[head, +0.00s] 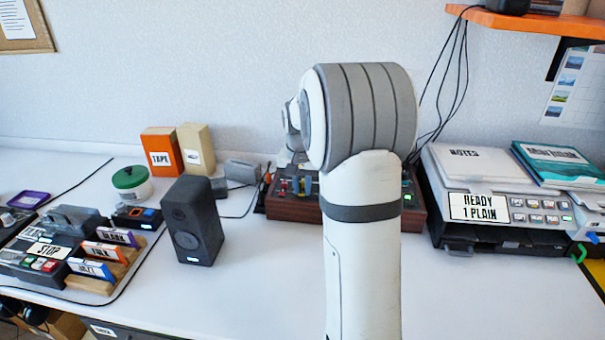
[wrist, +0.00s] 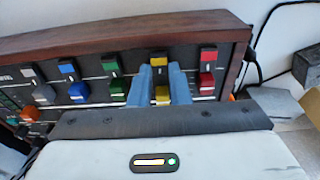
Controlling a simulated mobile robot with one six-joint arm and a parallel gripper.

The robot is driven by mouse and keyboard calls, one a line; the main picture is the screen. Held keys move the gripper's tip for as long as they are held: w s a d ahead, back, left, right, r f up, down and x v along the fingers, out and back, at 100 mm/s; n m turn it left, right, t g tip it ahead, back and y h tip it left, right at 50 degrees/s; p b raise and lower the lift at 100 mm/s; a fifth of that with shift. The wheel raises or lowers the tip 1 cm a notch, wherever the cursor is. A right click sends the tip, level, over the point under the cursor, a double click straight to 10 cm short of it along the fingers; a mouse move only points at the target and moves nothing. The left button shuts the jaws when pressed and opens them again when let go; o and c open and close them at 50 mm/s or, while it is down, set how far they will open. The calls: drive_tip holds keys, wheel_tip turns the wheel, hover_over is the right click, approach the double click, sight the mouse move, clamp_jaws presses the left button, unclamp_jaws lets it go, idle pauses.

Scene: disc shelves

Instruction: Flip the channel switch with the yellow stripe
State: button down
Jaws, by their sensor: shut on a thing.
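A wood-framed switch console (head: 290,208) stands at the back of the desk, partly hidden behind my arm in the head view. The wrist view shows its dark panel with colored pieces in two rows: grey and orange, blue, green, yellow and red. My gripper (wrist: 161,88) is at the yellow column, with one blue-grey finger on each side. It is shut on the lower yellow channel switch (wrist: 161,96). The upper yellow piece (wrist: 158,58) shows just beyond the fingertips. The exact contact and the stripe are too small to tell.
Beside the yellow column are a green switch (wrist: 116,88) and a red switch (wrist: 206,84), both close to the fingers. A black speaker (head: 192,220) stands left of the console, and a label machine (head: 490,195) stands right.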

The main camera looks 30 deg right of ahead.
sight(302, 194)
idle(0.3)
drive_tip(key=c, duration=1.4)
unclamp_jaws()
drive_tip(key=shift+d, duration=0.1)
drive_tip(key=shift+o, duration=0.2)
drive_tip(key=shift+r, duration=0.1)
wheel_tip(302, 194, up, 8)
drive_tip(key=p, duration=0.2)
drive_tip(key=shift+s+a+f, duration=0.2)
drive_tip(key=shift+s+a, duration=0.05)
